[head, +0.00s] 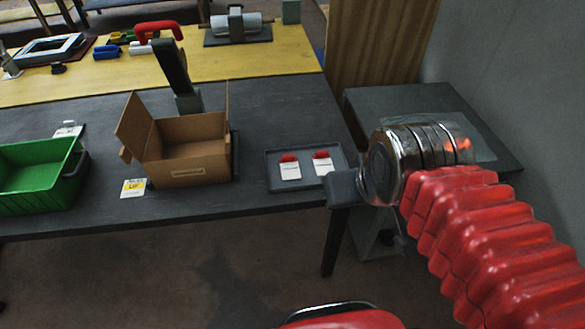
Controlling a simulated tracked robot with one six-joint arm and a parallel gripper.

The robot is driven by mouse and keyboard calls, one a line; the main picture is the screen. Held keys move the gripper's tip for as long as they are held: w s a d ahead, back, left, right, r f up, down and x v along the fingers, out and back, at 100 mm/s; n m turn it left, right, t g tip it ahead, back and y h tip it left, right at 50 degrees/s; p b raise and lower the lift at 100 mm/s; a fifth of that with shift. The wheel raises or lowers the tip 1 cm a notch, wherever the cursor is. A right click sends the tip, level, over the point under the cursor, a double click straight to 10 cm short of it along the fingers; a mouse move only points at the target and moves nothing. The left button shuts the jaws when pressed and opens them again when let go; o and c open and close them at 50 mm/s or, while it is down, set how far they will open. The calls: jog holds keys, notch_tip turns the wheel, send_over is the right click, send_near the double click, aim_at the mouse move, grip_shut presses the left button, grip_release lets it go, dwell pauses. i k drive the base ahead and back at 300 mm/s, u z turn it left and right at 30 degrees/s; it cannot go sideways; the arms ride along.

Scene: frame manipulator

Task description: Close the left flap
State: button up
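An open brown cardboard box (188,173) stands on the dark table, with a pale label on its front. Its left flap (134,124) stands up and leans outward to the left. A right flap (228,103) stands nearly upright, seen edge-on. My gripper (343,188) is at the end of my red arm, to the right of the box and well apart from it, near the table's right edge. Its fingers are small and dark here, and I cannot tell whether they are open or shut.
A green bin (38,190) stands left of the box, with a yellow-white card (133,188) between them. A grey tray (305,186) with two red-and-white items lies right. A dark post with a red handle (172,62) rises behind the box.

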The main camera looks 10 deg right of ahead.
aim_at(133, 129)
jog(key=u, duration=2.45)
jog(key=i, duration=0.55)
